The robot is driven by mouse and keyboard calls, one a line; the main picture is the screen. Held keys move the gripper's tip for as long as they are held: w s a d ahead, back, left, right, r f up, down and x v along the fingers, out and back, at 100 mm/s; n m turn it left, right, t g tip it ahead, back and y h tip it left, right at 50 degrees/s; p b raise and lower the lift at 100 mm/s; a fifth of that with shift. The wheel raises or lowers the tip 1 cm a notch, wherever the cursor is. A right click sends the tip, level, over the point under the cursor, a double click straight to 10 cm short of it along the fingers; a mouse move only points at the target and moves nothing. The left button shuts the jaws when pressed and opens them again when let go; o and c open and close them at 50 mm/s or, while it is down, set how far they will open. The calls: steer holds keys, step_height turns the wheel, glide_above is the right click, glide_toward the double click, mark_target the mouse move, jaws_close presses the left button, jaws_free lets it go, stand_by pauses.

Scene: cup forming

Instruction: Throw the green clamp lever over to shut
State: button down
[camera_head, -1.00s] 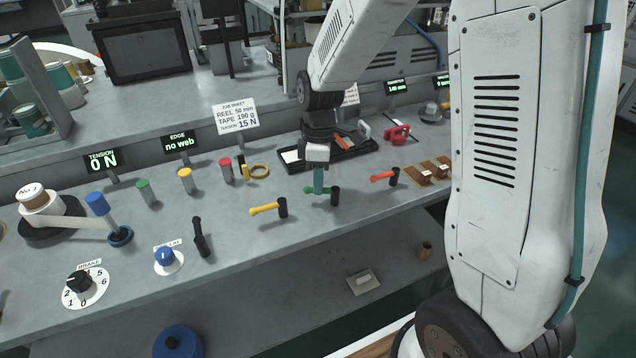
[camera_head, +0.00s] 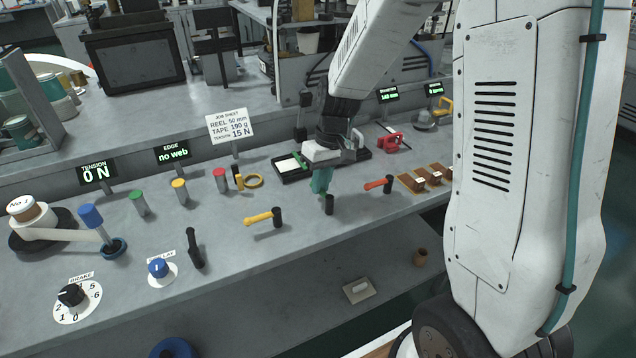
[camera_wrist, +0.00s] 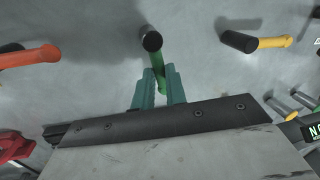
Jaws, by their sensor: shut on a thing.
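The green clamp lever (camera_wrist: 156,62) shows in the wrist view, its green handle running from a black pivot knob (camera_wrist: 151,41) back between my teal fingers. My gripper (camera_wrist: 160,73) is shut on this handle. In the head view my gripper (camera_head: 322,184) is down at the bench just behind the black knob (camera_head: 329,204), and its fingers hide most of the green handle. The handle lies roughly crosswise to the yellow lever (camera_head: 260,217) on its left and the red lever (camera_head: 377,184) on its right.
A black tray (camera_head: 290,176) lies behind my gripper, and a red tool (camera_head: 390,142) lies farther right. The bench between the yellow and green levers is clear.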

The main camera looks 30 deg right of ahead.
steer(key=shift+d+m, duration=0.35)
steer(key=shift+m, duration=0.65)
steer(key=c, duration=1.4)
jaws_free()
steer(key=shift+c, duration=0.2)
steer(key=shift+r, duration=0.1)
step_height(320, 180, up, 8)
steer(key=d, duration=0.1)
steer(key=shift+d+f, duration=0.2)
steer(key=shift+d, duration=0.1)
steer(key=shift+s, duration=0.15)
